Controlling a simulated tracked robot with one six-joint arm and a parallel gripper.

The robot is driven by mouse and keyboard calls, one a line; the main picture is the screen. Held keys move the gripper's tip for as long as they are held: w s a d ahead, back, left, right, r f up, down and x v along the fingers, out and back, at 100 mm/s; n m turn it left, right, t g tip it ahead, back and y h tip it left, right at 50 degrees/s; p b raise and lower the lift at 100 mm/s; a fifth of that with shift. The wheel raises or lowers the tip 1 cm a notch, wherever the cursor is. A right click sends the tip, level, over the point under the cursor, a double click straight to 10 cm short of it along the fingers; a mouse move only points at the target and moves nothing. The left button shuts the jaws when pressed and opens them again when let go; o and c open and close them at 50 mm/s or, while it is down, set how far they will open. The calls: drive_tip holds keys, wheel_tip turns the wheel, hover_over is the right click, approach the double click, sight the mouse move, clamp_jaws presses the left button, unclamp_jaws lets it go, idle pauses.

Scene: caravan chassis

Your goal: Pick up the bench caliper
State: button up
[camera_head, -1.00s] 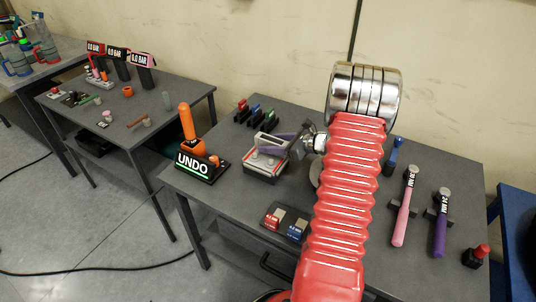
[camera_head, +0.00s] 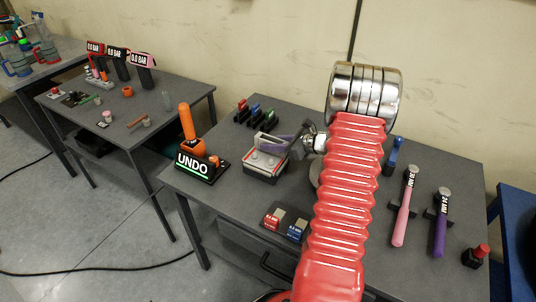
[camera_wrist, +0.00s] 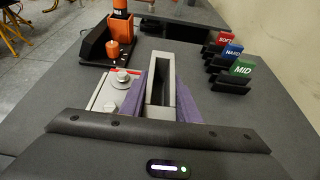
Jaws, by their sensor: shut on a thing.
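The bench caliper is most likely the grey slotted metal piece (camera_wrist: 161,80) that stands up between my purple fingers in the wrist view. It rises beside a light base with round knobs and a red edge (camera_wrist: 114,91). In the head view this base (camera_head: 262,166) sits on the middle table, right of the UNDO stand. My gripper (camera_wrist: 161,90) is shut on the grey piece, a finger along each side. In the head view my gripper (camera_head: 272,143) is small and just over the base. I cannot tell whether the piece is clear of the base.
The UNDO stand (camera_head: 200,166) with its orange lever is close on the left. Red, blue and green labelled blocks (camera_wrist: 232,62) stand to the right in the wrist view. Pink (camera_head: 402,212) and purple (camera_head: 440,225) hammers lie right.

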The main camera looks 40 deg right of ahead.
clamp_jaws()
idle(0.6)
drive_tip(key=shift+r, duration=0.15)
wheel_tip(320, 180, up, 10)
idle(0.8)
idle(0.5)
